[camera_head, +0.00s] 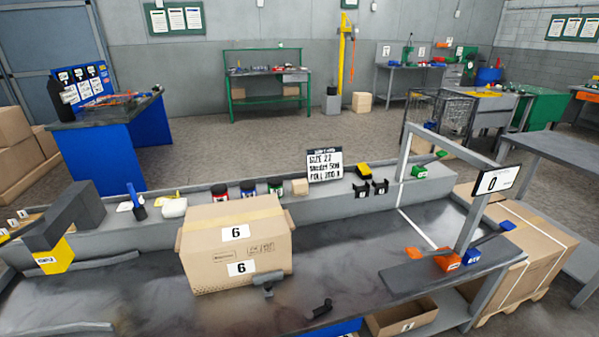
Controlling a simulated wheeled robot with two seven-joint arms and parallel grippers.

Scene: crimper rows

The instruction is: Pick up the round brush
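I cannot make out for certain which thing is the round brush. A small upright item with a blue handle and a dark lower part (136,200) stands on the raised ledge at the left of the bench, and it may be a brush. A white cloth-like lump (174,208) lies just right of it, and a small white item (124,206) lies just left. Neither of my grippers shows in the head view.
A cardboard box marked 6 (205,255) stands on the dark bench (350,245). A grey machine with a yellow part (50,257) is at left. A grey frame (482,205) rises at right.

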